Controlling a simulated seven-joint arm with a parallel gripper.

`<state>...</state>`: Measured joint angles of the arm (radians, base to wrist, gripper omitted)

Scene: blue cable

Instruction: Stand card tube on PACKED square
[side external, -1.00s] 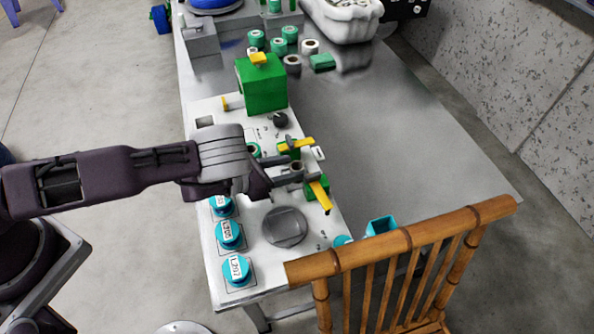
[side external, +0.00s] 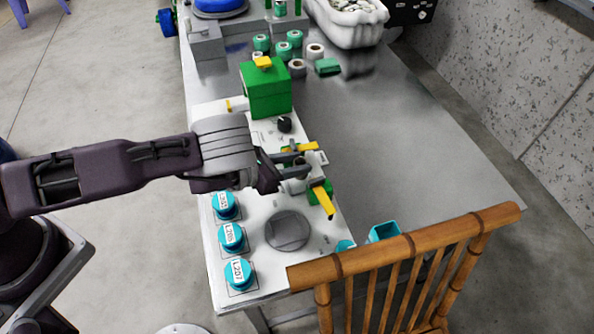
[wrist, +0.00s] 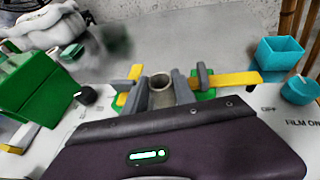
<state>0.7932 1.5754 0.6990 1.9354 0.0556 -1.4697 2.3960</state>
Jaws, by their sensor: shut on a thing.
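My gripper (side external: 293,165) is over the white panel, between two yellow-and-green parts. In the wrist view, my gripper (wrist: 160,90) is shut on the card tube (wrist: 161,98), a grey-brown hollow tube with its open end showing between the two grey fingers. Its lower end is hidden behind my wrist housing, so I cannot tell whether it touches anything below. In the side view the fingers mostly hide the tube. No marking reading PACKED can be made out in either view.
Yellow arms on green bases (side external: 322,197) flank my gripper closely. A green box (side external: 266,92), a black knob (side external: 285,124) and a grey disc (side external: 287,231) share the panel (side external: 262,262). A bamboo chair (side external: 405,245) stands in front.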

